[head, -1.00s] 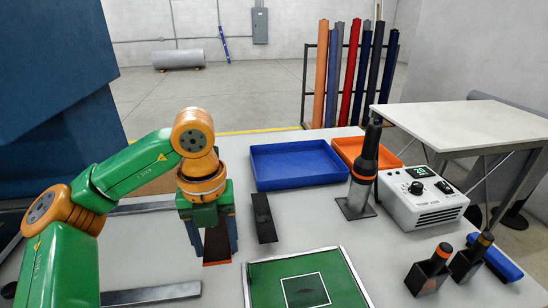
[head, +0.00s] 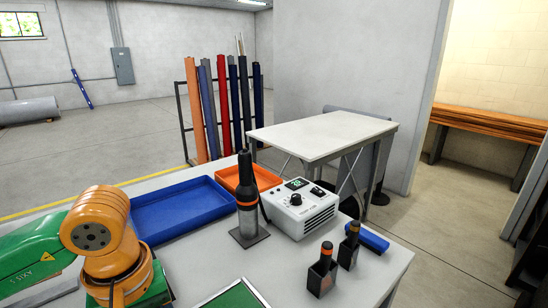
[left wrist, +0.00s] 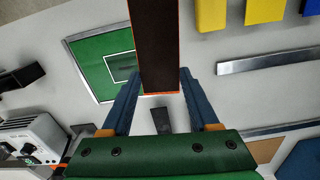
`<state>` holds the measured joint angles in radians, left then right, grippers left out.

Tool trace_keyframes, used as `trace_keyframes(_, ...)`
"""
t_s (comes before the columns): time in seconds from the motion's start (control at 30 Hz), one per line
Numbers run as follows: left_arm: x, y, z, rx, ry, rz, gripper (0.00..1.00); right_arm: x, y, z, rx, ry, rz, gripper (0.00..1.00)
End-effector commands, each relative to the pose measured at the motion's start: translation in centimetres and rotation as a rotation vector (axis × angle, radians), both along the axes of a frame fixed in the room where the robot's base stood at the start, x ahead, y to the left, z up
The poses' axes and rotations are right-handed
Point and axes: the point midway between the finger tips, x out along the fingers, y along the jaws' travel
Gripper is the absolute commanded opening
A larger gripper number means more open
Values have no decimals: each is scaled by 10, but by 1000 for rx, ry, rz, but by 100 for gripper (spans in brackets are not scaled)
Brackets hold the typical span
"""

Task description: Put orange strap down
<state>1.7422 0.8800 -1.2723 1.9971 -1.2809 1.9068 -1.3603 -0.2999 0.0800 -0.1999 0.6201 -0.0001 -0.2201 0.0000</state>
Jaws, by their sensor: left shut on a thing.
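My left gripper (left wrist: 155,86) shows in the left wrist view, its two blue fingers shut on the orange strap (left wrist: 157,45). The strap is a flat, dark strip with thin orange edges, running from between the fingers to the top of the picture. It passes in front of the right edge of a green mat (left wrist: 83,70) with a white square outline. I cannot tell how high it is above the table. In the head view, my left arm's orange wrist is at the lower left; its fingers and the strap are out of frame. My right gripper is in neither view.
A blue tray (head: 180,212), an orange tray (head: 268,177), a heat tool (head: 246,190) on a stand and a white control box (head: 300,212) stand on the table. Two dark holders (head: 321,277) are at the front right. Metal bars (left wrist: 265,62) and yellow blocks (left wrist: 212,14) show in the wrist view.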

Motion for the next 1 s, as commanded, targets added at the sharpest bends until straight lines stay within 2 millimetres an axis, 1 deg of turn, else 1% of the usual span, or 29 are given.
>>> trace_keyframes(0.03,-1,-4,0,2,1,-137,0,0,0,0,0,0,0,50)
trace_keyframes(0.1,-2,-9,-1,3,2,-320,0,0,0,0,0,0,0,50)
trace_keyframes(0.2,-3,-14,-1,3,2,-501,0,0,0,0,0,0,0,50)
trace_keyframes(0.23,-3,-14,-2,3,2,-536,0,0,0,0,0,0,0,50)
trace_keyframes(0.27,-3,-15,-4,2,4,-562,0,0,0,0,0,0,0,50)
trace_keyframes(0.4,-4,-15,-39,2,10,-603,0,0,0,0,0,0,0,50)
trace_keyframes(0.5,-4,-15,-57,1,6,-602,0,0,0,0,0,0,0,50)
trace_keyframes(0.63,-4,-15,-61,2,1,-593,0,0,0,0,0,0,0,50)
trace_keyframes(0.7,-3,-14,-60,3,1,-541,0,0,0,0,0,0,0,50)
trace_keyframes(0.77,-2,-10,-58,7,1,-438,0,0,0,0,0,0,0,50)
trace_keyframes(0.87,1,-1,-53,13,0,-149,0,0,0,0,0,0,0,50)
trace_keyframes(0.9,2,3,-50,15,-1,-8,0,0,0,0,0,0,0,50)
trace_keyframes(0.97,3,9,-47,17,-2,210,0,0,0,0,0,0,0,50)
trace_keyframes(1.0,4,14,-44,20,-4,357,0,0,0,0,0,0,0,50)
